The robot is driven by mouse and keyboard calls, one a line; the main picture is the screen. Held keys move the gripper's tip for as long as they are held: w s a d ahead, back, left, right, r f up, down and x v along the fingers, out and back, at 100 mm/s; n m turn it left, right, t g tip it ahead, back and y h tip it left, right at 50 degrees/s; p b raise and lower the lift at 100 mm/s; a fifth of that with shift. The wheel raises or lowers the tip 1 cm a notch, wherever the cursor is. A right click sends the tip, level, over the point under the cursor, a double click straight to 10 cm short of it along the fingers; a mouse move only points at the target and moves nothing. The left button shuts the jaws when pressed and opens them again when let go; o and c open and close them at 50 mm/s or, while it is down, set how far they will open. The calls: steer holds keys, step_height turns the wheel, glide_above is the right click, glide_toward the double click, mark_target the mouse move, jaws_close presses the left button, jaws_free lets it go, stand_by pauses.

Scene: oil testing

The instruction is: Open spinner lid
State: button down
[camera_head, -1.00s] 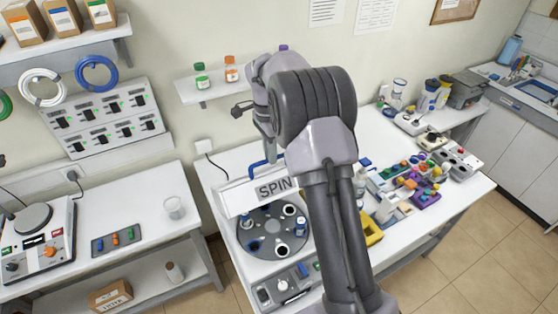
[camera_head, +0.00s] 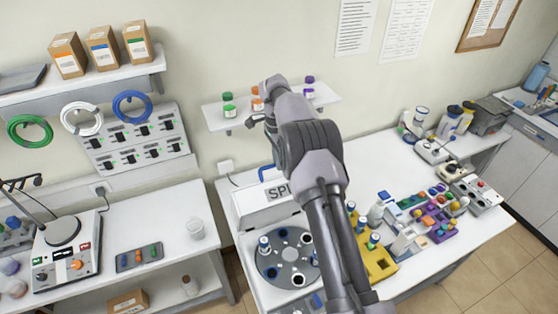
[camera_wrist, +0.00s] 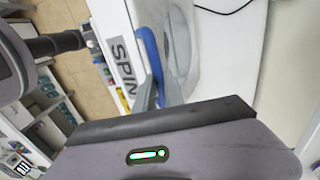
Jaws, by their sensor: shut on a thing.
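The spinner's white lid (camera_head: 250,208), marked SPIN, stands raised behind the uncovered round grey rotor (camera_head: 288,262) in the head view. Several vials sit in the rotor. The lid has a blue handle (camera_head: 267,173), which also shows in the wrist view (camera_wrist: 148,50). My gripper (camera_wrist: 150,95) is shut on this handle in the wrist view, where its body hides the near end of the handle. In the head view my arm covers the right part of the lid and of the rotor, and my fingertips are hard to make out.
A wall shelf (camera_head: 225,119) with small bottles hangs behind the lid, close to my arm. A yellow rack (camera_head: 378,262) and several coloured blocks crowd the bench to the right.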

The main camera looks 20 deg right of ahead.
steer(key=shift+s+f, duration=0.1)
steer(key=shift+f, duration=0.15)
steer(key=c, duration=1.8)
jaws_free()
steer(key=o, duration=0.4)
steer(key=shift+c, duration=0.2)
steer(key=shift+w, duration=0.3)
steer(key=shift+s+r, duration=0.1)
steer(key=shift+r, duration=0.1)
step_height(320, 180, up, 12)
steer(key=w+p, duration=0.1)
steer(key=p, duration=0.3)
steer(key=shift+f, duration=0.15)
steer(key=shift+a+f+b, duration=0.1)
steer(key=shift+f+b, duration=0.05)
steer(key=shift+b, duration=0.2)
